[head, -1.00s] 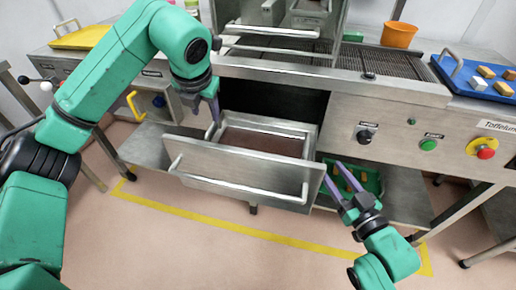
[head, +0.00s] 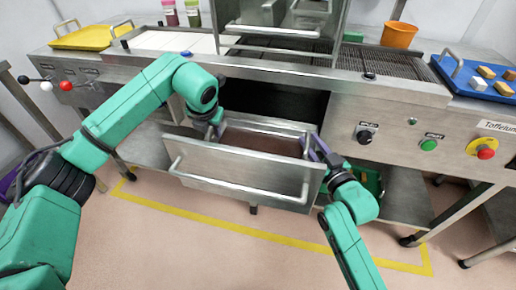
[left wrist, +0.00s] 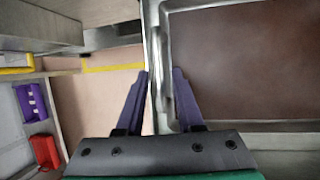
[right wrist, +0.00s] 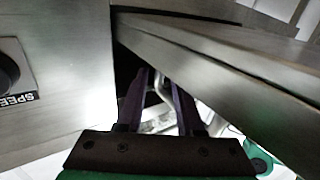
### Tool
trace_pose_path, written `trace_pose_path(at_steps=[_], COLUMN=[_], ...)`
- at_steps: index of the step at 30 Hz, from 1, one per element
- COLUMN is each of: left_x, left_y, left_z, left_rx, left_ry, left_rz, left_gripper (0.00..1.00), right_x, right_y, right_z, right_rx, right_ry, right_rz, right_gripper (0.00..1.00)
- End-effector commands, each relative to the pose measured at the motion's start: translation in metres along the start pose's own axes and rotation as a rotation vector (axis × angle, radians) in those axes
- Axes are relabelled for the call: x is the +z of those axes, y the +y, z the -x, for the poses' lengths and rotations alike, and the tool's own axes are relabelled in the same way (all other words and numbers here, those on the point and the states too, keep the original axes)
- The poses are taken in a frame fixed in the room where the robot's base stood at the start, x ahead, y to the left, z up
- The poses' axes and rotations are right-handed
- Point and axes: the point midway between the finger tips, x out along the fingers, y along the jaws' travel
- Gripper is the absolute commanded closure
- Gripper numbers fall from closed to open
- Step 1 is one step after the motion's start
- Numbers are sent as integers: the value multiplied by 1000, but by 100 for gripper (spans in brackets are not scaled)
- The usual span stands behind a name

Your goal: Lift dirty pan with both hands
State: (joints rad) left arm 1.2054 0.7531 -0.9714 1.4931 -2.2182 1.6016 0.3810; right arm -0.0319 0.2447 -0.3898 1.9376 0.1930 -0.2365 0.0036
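The dirty pan (head: 262,142) is a metal tray with a brown bottom, sitting in the open drawer under the machine. It also shows in the left wrist view (left wrist: 240,60). My left gripper (head: 215,132) is low at the pan's left end; in the left wrist view its open fingers (left wrist: 161,74) straddle the side rim and handle. My right gripper (head: 310,146) is at the pan's right end. In the right wrist view its fingers (right wrist: 159,78) are apart, with a metal handle visible between or just beyond them; contact is unclear.
The drawer front (head: 240,180) with its long bar handle stands before the pan. The machine body (head: 395,120) with its knob and buttons is close to my right gripper. A green crate (head: 368,182) sits on the lower shelf at right. The floor in front is clear.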

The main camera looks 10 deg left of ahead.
Motion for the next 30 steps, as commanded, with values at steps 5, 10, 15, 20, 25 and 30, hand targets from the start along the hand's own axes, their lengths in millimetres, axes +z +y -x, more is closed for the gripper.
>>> trace_pose_path(at_steps=[5, 10, 15, 20, 25, 30], left_x=[0, 0, 0, 0, 0, 0], left_y=[0, 0, 0, 0, 0, 0], left_z=[0, 0, 0, 0, 1, 1], left_rx=[0, 0, 0, 0, 0, 0], left_ry=[0, 0, 0, 0, 0, 0], left_rz=[0, 0, 0, 0, 0, 0], left_gripper=[100, 100, 100, 100, 100, 100], right_x=[0, 0, 0, 0, 0, 1], right_y=[0, 0, 0, 0, 0, 0], right_z=[0, 0, 0, 0, 0, 0], right_rx=[0, 0, 0, 0, 0, 0], right_ry=[0, 0, -1, -1, -1, -1], right_rz=[0, 0, 0, 0, 0, 0], right_gripper=[100, 100, 100, 100, 100, 100])
